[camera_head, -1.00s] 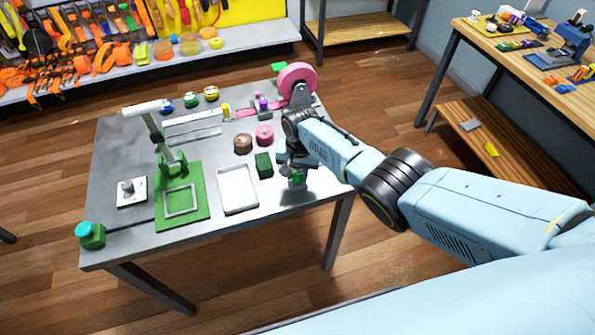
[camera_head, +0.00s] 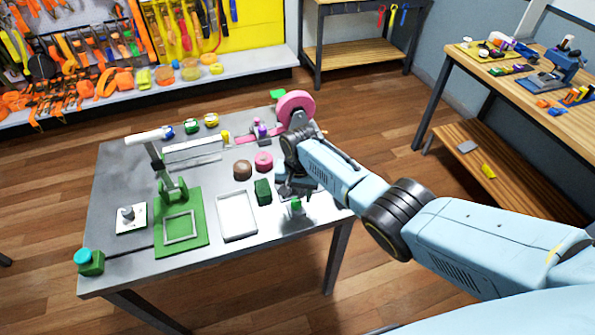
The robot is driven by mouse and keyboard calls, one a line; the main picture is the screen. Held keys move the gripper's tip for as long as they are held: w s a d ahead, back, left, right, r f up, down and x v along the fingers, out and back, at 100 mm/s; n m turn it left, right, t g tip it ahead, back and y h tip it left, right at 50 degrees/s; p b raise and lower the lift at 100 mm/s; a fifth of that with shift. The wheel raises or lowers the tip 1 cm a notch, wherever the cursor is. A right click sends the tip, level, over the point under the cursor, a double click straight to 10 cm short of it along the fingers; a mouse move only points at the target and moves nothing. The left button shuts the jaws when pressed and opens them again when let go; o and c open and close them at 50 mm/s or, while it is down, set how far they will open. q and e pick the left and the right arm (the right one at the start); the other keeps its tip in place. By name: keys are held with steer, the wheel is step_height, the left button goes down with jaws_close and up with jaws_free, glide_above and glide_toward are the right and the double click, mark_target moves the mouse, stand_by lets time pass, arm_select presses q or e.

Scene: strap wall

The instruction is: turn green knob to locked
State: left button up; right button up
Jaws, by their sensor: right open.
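A small green piece (camera_head: 297,206), which looks like the green knob, stands near the right front part of the grey table (camera_head: 120,185). Its marking and turn position are too small to tell. My right gripper (camera_head: 294,192) is open just above it, and its dark fingers partly hide it. I cannot tell whether they touch. A green box with a teal round top (camera_head: 88,260) sits at the table's front left corner. My left gripper is not in view.
A white tray (camera_head: 237,234), a dark green block (camera_head: 263,196) and brown and pink rolls (camera_head: 264,163) lie left of my gripper. A green-based press (camera_head: 196,236) stands further left. A pink wheel (camera_head: 296,104) stands at the back right, close to my wrist.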

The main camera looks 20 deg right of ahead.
mark_target(298, 201)
step_height(298, 201, up, 11)
steer(key=p, duration=0.1)
steer(key=shift+d+f, duration=0.15)
steer(key=shift+f, duration=0.05)
stand_by(0.4)
